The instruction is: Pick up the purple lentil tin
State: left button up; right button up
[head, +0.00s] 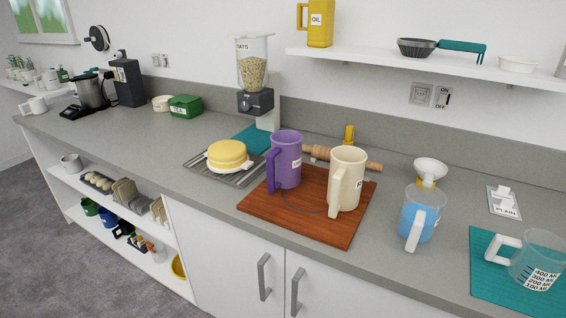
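The purple lentil tin (287,161) stands upright on a reddish-brown wooden board (262,212) on the grey counter. Neither of my grippers shows in the head view.
A yellow round item (227,154) sits on a rack to the left. A measuring jug with blue contents (418,216) stands to the right. A grain dispenser (253,75) and a rolling pin (365,162) are behind. A shelf (390,63) hangs above.

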aim_at(284, 160)
jog(key=z, duration=1.6)
jog(key=u, duration=1.6)
jog(key=z, duration=0.4)
jog(key=j+z, duration=0.2)
jog(key=z, duration=0.15)
jog(key=i+j+z, duration=0.1)
jog(key=z, duration=0.25)
jog(key=j+z, duration=0.6)
jog(key=j, duration=0.2)
jog(key=k+j+z, duration=0.1)
jog(key=j+z, duration=0.15)
jog(key=j, duration=0.15)
